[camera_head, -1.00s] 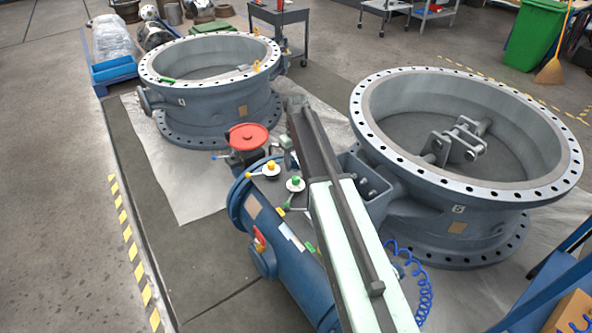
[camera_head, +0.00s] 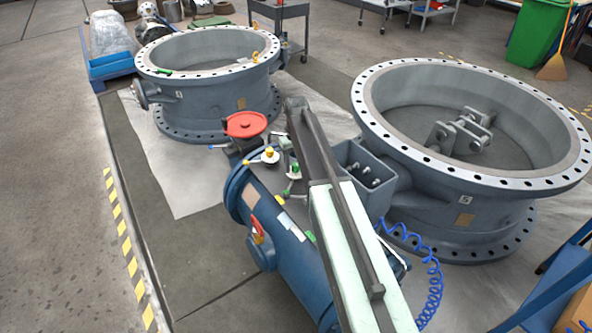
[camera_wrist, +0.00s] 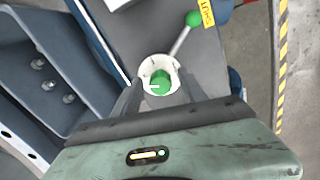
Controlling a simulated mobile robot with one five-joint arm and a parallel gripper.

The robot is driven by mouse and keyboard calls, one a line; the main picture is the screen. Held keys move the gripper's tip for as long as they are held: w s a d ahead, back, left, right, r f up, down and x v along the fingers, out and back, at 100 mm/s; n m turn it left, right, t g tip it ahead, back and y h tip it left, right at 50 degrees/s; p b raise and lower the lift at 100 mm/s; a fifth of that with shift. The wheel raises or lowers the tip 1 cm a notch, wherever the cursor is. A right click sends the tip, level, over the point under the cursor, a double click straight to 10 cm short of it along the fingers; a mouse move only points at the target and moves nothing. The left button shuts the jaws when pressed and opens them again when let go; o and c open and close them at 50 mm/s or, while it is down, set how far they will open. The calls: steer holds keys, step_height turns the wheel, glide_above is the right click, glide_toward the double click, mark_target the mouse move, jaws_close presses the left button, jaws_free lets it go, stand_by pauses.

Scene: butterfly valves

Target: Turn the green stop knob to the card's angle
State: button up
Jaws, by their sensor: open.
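The green knob (camera_wrist: 160,83) sits in a white round collar (camera_wrist: 158,64) in the wrist view. A short pale mark shows on the knob, pointing roughly left. My gripper (camera_wrist: 160,88) is open, with its dark fingers on either side of the knob. I cannot tell whether they touch it. A lever with a green ball end (camera_wrist: 192,18) runs up and right from the collar. In the head view the green knob (camera_head: 295,169) is small, beside my arm, which hides my gripper. I cannot pick out the card with certainty.
A yellow knob (camera_head: 269,153) on a white disc stands left of the green one. A red handwheel (camera_head: 245,124) is behind it. A blue cylinder (camera_head: 285,255) carries these fittings. A large valve body (camera_head: 455,200) stands close on the right, another (camera_head: 210,95) behind.

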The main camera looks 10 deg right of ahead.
mark_target(296, 165)
steer(key=shift+r, duration=0.1)
jaws_close()
steer(key=shift+m, duration=0.4)
jaws_free()
step_height(296, 165, up, 8)
steer(key=p, duration=0.8)
